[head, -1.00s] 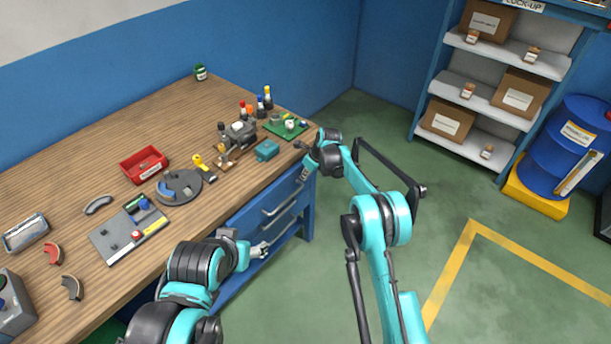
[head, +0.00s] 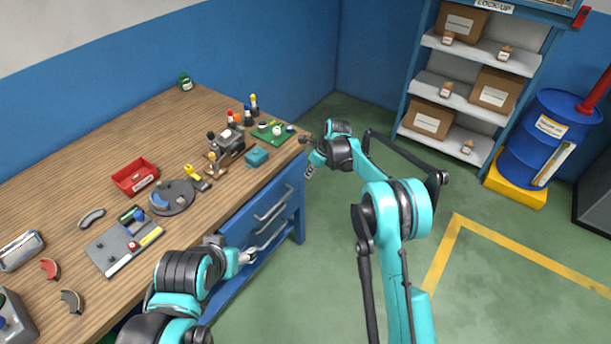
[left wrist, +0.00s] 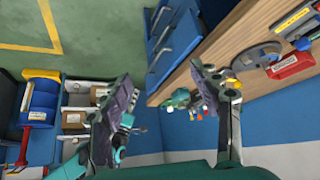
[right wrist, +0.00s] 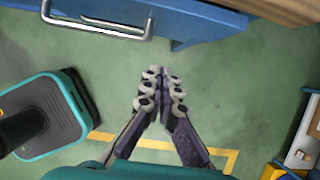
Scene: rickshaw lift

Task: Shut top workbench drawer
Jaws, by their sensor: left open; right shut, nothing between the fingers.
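The wooden-topped workbench (head: 105,175) has a blue drawer unit below its front edge. The top drawer (head: 250,212) has a metal handle (head: 273,208); I cannot clearly tell how far it stands out. My right gripper (head: 311,170) is shut and empty, just off the bench's far right end; in the right wrist view its fingertips (right wrist: 161,88) meet over the floor, apart from the blue front and handle above. My left gripper (head: 250,256) is low before the drawers. In the left wrist view its fingers (left wrist: 155,90) are wide apart and empty, with the drawer handles beyond.
A red bin (head: 135,177), a round grey plate (head: 172,198), a grey board (head: 124,242) and a small vice (head: 225,147) stand on the bench top. A shelf with boxes (head: 427,119) and a blue drum (head: 548,137) stand at the right. The floor between is clear.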

